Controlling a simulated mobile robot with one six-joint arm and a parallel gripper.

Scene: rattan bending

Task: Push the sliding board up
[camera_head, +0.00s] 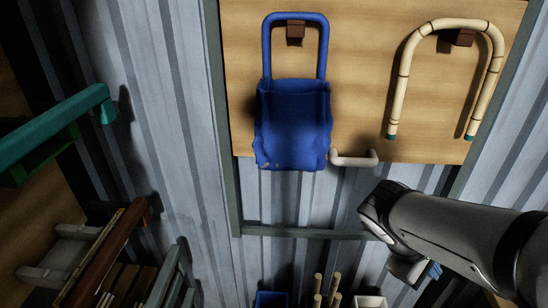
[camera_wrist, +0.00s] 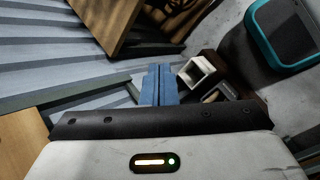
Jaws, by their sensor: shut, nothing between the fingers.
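The sliding board (camera_head: 362,90) is a light wooden panel in a grey-green frame, in the upper part of the head view. A white handle (camera_head: 354,160) sits at its lower edge. A gap between that edge and the frame's bottom bar (camera_head: 300,232) shows corrugated wall. My gripper (camera_head: 433,270) is below and right of the handle, apart from it, mostly hidden by my arm. In the wrist view its blue fingers (camera_wrist: 159,85) are together and empty. I cannot tell for sure whether the board shows in the wrist view.
A blue bag (camera_head: 292,122) and a bent rattan hoop (camera_head: 402,75) hang on brown pegs on the board. Rattan sticks (camera_head: 318,290) stand at the bottom. A wooden rack (camera_head: 110,250) and a green bar (camera_head: 55,125) are at left. A teal-rimmed bin (camera_wrist: 285,35) is at right.

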